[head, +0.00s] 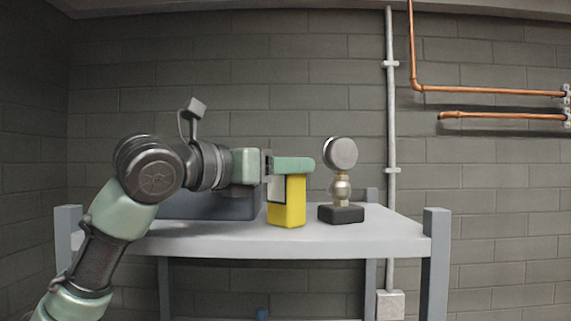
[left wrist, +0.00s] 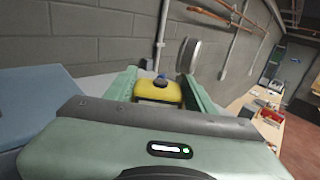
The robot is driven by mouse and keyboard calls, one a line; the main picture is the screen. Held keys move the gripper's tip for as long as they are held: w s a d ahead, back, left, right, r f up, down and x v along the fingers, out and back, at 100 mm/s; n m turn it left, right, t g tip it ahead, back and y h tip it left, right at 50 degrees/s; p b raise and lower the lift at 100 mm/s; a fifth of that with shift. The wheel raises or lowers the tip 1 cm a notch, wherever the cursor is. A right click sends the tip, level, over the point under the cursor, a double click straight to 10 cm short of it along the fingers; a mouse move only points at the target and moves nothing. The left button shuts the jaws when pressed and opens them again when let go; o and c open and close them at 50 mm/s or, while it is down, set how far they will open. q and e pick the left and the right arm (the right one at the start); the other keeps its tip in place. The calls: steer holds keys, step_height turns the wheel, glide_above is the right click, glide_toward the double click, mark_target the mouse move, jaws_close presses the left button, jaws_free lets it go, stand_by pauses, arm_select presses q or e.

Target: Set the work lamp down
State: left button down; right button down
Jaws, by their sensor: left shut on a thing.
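The yellow work lamp (head: 287,207) is upright over the front part of the grey table top (head: 385,232). A pale panel shows on its left side. My left gripper (head: 298,165) reaches in from the left and is shut on the lamp's upper part. My right gripper is not in view.
A round gauge (head: 341,153) on a black base (head: 341,214) stands close to the lamp's right. A dark blue-grey box (head: 230,207) lies behind my left arm. The table top is clear at the front and right. Copper pipes (head: 490,91) run along the wall.

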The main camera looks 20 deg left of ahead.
arm_select(q)
steer(key=shift+d, duration=0.15)
steer(key=c, duration=0.5)
jaws_free()
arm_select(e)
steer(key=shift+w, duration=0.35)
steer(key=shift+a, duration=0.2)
arm_select(q)
steer(key=shift+s, duration=0.2)
steer(key=b+v, duration=0.5)
steer(key=v, duration=0.6)
steer(key=shift+s+a+r+b, duration=0.1)
steer(key=shift+s+a+b, duration=0.1)
steer(key=shift+s+b, duration=0.15)
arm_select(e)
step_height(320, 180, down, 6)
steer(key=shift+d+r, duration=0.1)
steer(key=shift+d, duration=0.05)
